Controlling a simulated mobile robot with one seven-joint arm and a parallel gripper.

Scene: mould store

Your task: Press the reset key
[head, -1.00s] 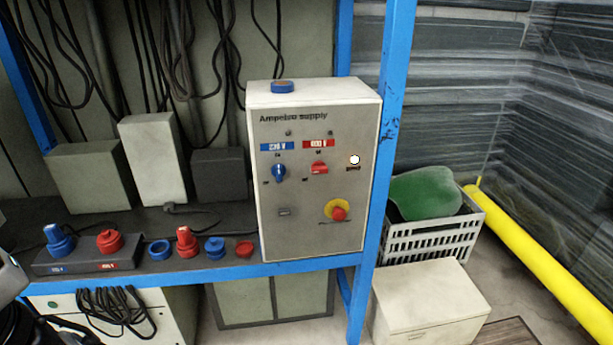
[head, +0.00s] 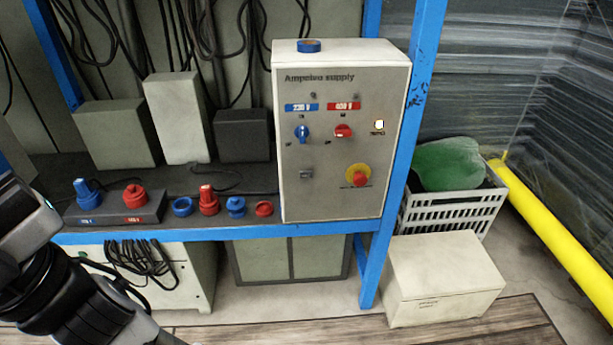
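The grey control box (head: 335,190) stands upright on the blue-framed shelf, with "supply" readable in its heading. A small pale key or lamp with a yellowish edge (head: 379,125) sits at the right of its face, above a label too small to read. A small grey rectangular key (head: 305,173) sits lower left; I cannot read which one is marked reset. The face also carries a blue knob (head: 302,133), a red knob (head: 343,131) and a red mushroom button on yellow (head: 359,175). My arm shows at the lower left, apart from the box; my gripper's fingertips are not visible.
Blue and red plugs and caps (head: 208,201) line the shelf left of the box. A blue post (head: 400,150) rises at its right. A white crate (head: 452,208), a pale carton (head: 440,275) and a yellow pipe (head: 555,235) stand right. Cables hang behind.

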